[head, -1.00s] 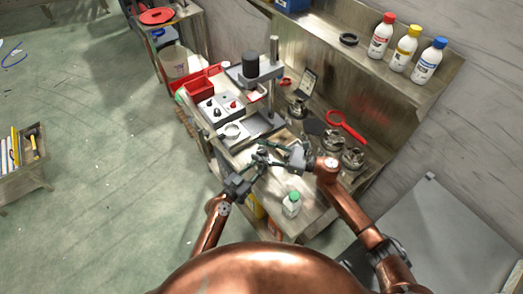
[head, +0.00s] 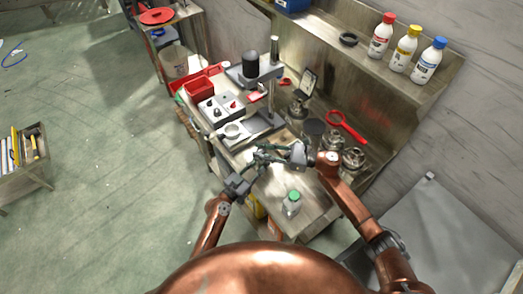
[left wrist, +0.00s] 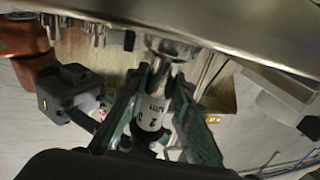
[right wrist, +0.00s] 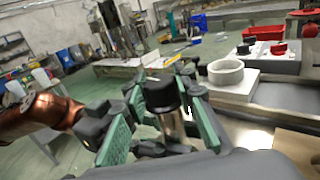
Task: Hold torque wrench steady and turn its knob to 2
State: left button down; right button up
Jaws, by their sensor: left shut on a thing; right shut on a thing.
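The torque wrench shows only in part between my two grippers. In the left wrist view a pale, marked cylinder (left wrist: 150,112) of it lies between the green fingers of my left gripper (left wrist: 160,95), which is shut on it; the markings are too small to read. In the right wrist view a black knob (right wrist: 161,92) with a metal shaft below it lies between the green fingers of my right gripper (right wrist: 163,115), which is shut on it. In the head view my left gripper (head: 256,163) and right gripper (head: 283,154) meet above the bench, hiding most of the wrench.
The metal bench (head: 312,205) carries a green-capped bottle (head: 292,203) near its front.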

aim_at(262, 150)
jog(key=shift+n+g, duration=0.9)
jog(key=shift+g, duration=0.5)
jog(key=o, duration=1.2)
notch_tip(262, 150, up, 10)
